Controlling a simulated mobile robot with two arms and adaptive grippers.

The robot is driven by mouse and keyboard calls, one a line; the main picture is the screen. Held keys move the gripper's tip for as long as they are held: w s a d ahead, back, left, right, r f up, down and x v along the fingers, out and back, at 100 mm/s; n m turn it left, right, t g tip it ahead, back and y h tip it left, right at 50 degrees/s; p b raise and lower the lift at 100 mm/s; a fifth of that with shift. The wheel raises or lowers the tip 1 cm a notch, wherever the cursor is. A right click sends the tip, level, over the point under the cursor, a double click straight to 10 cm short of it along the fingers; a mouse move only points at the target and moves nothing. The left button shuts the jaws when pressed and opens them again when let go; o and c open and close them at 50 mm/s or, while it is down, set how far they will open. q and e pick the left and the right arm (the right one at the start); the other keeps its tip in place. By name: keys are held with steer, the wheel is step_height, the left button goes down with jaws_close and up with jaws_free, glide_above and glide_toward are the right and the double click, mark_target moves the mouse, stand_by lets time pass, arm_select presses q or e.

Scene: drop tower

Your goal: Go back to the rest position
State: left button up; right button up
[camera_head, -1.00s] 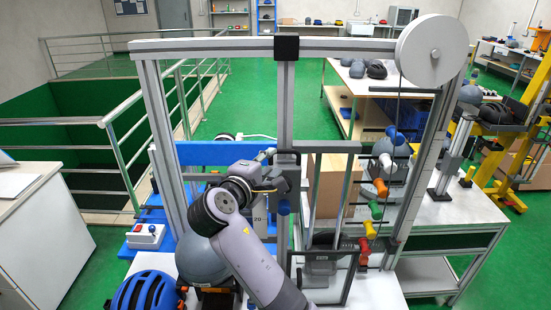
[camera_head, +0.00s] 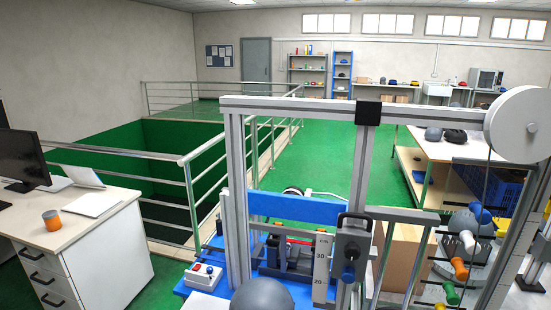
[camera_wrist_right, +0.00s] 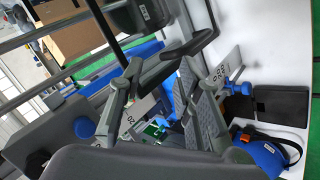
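My right gripper (camera_wrist_right: 158,78) shows in the right wrist view with its two dark fingers spread apart. I see nothing held between them. Neither gripper nor any arm shows in the head view. The drop tower frame (camera_head: 290,103) stands at the right of the head view, with a white pulley wheel (camera_head: 516,125) at its top right corner. In the wrist view a blue knob (camera_wrist_right: 84,128) lies left of the fingers.
A grey dome (camera_head: 264,297) stands low in front of the tower. Railings (camera_head: 190,205) border a green pit. A blue helmet (camera_wrist_right: 266,158) shows in the wrist view.

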steer(key=s+f+m+g+y, duration=0.2)
steer(key=s+f, duration=0.1)
steer(key=s, duration=0.8)
steer(key=s+f+m+g+y, duration=0.2)
steer(key=s+f+m, duration=0.1)
steer(key=s, duration=0.8)
step_height(320, 180, down, 33)
steer(key=s+g+b, duration=0.1)
steer(key=s+b, duration=0.1)
steer(key=b, duration=0.2)
steer(key=s+d+f+g+b, duration=0.1)
steer(key=s+d+f+b, duration=0.2)
steer(key=s+f, duration=1.3)
steer(key=shift+d+f+n, duration=0.25)
steer(key=shift+f+n, duration=0.15)
steer(key=shift+f, duration=0.1)
